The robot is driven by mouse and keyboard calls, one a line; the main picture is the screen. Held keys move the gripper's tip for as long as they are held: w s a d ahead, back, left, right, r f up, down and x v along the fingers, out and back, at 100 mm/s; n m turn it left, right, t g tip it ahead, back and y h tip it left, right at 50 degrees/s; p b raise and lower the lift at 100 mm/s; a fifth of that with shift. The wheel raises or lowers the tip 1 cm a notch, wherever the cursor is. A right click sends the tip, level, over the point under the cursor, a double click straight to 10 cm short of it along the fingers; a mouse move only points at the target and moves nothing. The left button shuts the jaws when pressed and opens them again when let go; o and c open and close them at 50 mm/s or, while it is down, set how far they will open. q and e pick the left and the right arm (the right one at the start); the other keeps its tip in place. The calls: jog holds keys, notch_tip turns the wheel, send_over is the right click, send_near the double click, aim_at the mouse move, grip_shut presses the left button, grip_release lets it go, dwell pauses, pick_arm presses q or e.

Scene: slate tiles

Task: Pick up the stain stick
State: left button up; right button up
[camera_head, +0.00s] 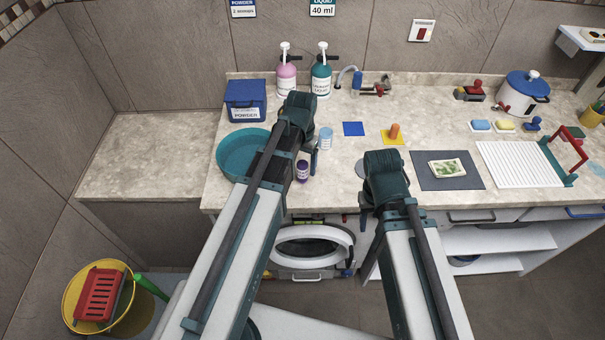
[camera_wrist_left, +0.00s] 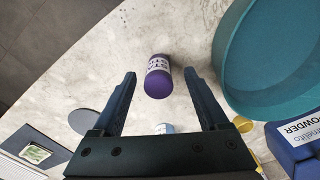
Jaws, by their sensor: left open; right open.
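A small purple cylinder with a white label (camera_head: 302,170), which looks like the stain stick, stands near the counter's front edge; its lettering is too small to read. In the left wrist view the purple cylinder (camera_wrist_left: 158,78) shows in the gap between the fingertips. My left gripper (camera_head: 314,156) is open and empty, close beside it in the head view; I see no contact. The left fingers also show in the left wrist view (camera_wrist_left: 160,74). My right gripper (camera_head: 366,212) is open and empty at the counter's front edge, to the right.
A teal basin (camera_head: 230,158) sits left of the left gripper, with a blue powder box (camera_head: 245,98) behind it. A light blue can (camera_head: 326,138) stands just behind the purple cylinder. An orange piece (camera_head: 394,131) rests on a yellow square. A grey mat (camera_head: 430,180) lies right.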

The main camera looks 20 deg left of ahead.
aim_at(303, 174)
pick_arm(q)
notch_tip(303, 174, down, 5)
jog(key=b, duration=0.4)
jog(key=shift+w+d, duration=0.1)
jog(key=shift+w, duration=0.05)
jog(key=shift+r, duration=0.1)
grip_shut()
